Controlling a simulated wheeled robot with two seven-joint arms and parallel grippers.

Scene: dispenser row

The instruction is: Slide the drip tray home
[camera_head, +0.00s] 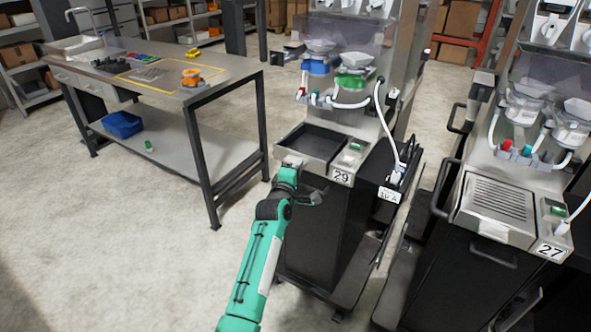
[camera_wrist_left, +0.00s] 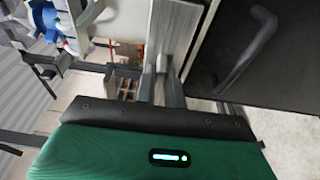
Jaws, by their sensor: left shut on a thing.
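The drip tray (camera_head: 291,160) is at the front of the dispenser marked 29, its pale front edge showing under a dark, open rectangular recess (camera_head: 312,143). My left gripper (camera_head: 287,170) is at that front edge, near its left end, and shut on the tray. The fingers and part of the edge are hard to make out behind the wrist. In the left wrist view the fingers (camera_wrist_left: 162,82) meet a pale metal strip (camera_wrist_left: 174,30), the tray's front. I cannot tell how far the tray sits in its bay. My right gripper is not in view.
A black door handle (camera_head: 312,196) sits just below and right of my gripper. Dispenser 27 (camera_head: 500,205) stands to the right with a slatted grey tray. A workbench (camera_head: 160,75) with a blue bin (camera_head: 122,124) below stands left. Floor at lower left is clear.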

